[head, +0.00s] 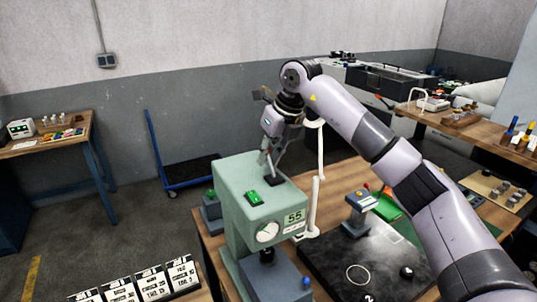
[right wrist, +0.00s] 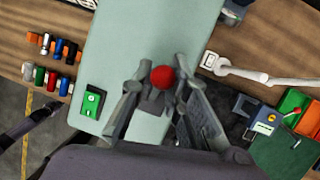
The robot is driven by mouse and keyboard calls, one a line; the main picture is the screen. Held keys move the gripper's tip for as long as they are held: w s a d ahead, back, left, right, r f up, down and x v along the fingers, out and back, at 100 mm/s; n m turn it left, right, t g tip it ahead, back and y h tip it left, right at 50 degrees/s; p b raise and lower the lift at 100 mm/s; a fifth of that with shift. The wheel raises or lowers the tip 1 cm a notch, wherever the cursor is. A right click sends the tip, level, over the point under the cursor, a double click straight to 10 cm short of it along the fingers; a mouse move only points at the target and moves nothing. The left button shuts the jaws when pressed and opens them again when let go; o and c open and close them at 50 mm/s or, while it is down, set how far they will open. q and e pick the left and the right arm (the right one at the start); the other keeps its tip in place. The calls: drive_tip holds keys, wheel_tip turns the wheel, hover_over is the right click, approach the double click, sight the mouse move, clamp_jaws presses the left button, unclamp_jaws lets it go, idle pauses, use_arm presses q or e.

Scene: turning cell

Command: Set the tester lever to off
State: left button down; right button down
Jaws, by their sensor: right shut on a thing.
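The tester (head: 232,180) is a pale green machine on the wooden bench, with a display reading 55, a round dial and a green switch (head: 253,197) on top. Its top also fills the middle of the right wrist view (right wrist: 135,60). The lever has a red ball knob (right wrist: 163,77), with a dark base under it. My right gripper (head: 266,160) reaches down over the tester's top from behind. In the right wrist view its fingers (right wrist: 160,88) are shut on the knob from both sides. In the head view the gripper hides the knob.
A white curved tube (head: 315,205) stands close beside the tester on its right. A dark plate (head: 345,260) and a small blue-grey device (head: 358,212) lie to the right on the bench. Label cards (head: 150,283) stand at the front left. A blue trolley (head: 190,172) is on the floor behind.

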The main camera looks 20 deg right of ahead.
drive_tip(key=shift+r, duration=0.1)
drive_tip(key=c, duration=1.8)
unclamp_jaws()
drive_tip(key=shift+w, duration=0.1)
use_arm(q)
drive_tip(key=shift+w+a, duration=0.2)
drive_tip(key=shift+a, duration=0.2)
use_arm(e)
drive_tip(key=shift+o, duration=0.2)
use_arm(q)
drive_tip(key=shift+s, duration=0.15)
use_arm(e)
drive_tip(key=v, duration=1.1)
drive_tip(key=shift+r, duration=0.35)
drive_tip(key=shift+s+f, duration=0.1)
drive_tip(key=shift+s, duration=0.1)
